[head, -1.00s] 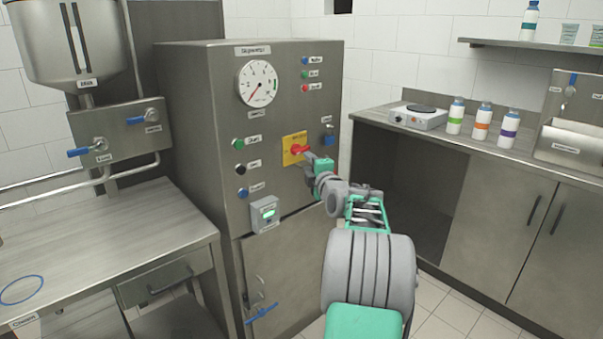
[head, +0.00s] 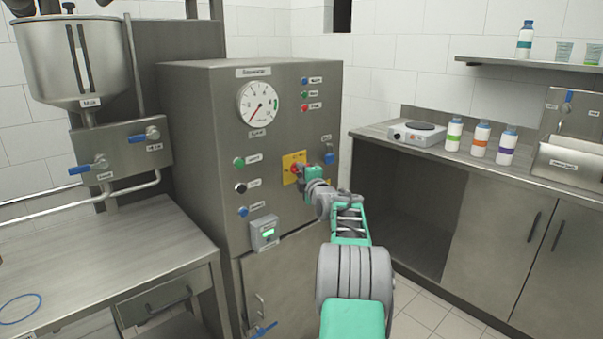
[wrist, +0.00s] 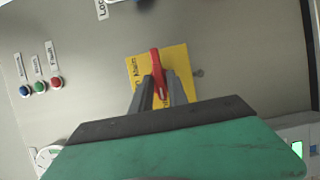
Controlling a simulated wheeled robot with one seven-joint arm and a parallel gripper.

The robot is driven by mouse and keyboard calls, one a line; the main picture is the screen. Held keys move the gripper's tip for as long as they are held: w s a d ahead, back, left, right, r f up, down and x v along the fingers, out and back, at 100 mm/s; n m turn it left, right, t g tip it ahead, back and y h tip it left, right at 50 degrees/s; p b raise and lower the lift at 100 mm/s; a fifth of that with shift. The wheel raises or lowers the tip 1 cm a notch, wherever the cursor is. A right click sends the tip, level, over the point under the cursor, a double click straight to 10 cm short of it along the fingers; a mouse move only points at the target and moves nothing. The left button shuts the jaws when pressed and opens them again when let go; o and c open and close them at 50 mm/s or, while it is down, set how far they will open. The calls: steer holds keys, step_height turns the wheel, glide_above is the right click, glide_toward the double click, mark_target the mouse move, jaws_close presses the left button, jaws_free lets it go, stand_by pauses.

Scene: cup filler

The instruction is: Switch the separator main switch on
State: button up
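The separator main switch is a red rotary handle (wrist: 157,66) on a yellow plate (wrist: 140,68) fixed to the steel cabinet front. In the head view the red handle (head: 294,169) is partly covered by my gripper (head: 302,171), which reaches it from the right. In the wrist view the two grey fingers (wrist: 159,88) stand on either side of the handle's lower part. The handle runs nearly upright in that picture. Whether both fingertips press on it cannot be made out. The plate's lettering is partly hidden.
The separator cabinet (head: 215,130) carries a gauge (head: 258,105), several coloured buttons and a small display box (head: 265,233). A blue-handled lock (head: 328,156) sits right of the plate. A counter with a hot plate (head: 416,133) and bottles stands right.

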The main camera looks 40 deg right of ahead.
jaws_close()
stand_by(0.5)
steer(key=shift+d+r+m+g+y+p, duration=0.15)
steer(key=shift+m+g+y+p, duration=0.7)
steer(key=shift+m+p, duration=1.8)
steer(key=shift+d+r+m+g+y+p, duration=0.15)
steer(key=shift+m+y+p, duration=1.45)
steer(key=shift+p, duration=1.8)
steer(key=shift+r+m+g+y+p, duration=0.15)
steer(key=shift+m+g+y+p, duration=0.65)
steer(key=shift+m+p, duration=1.95)
steer(key=shift+p, duration=0.3)
steer(key=shift+o, duration=1.8)
jaws_free()
steer(key=shift+f, duration=0.15)
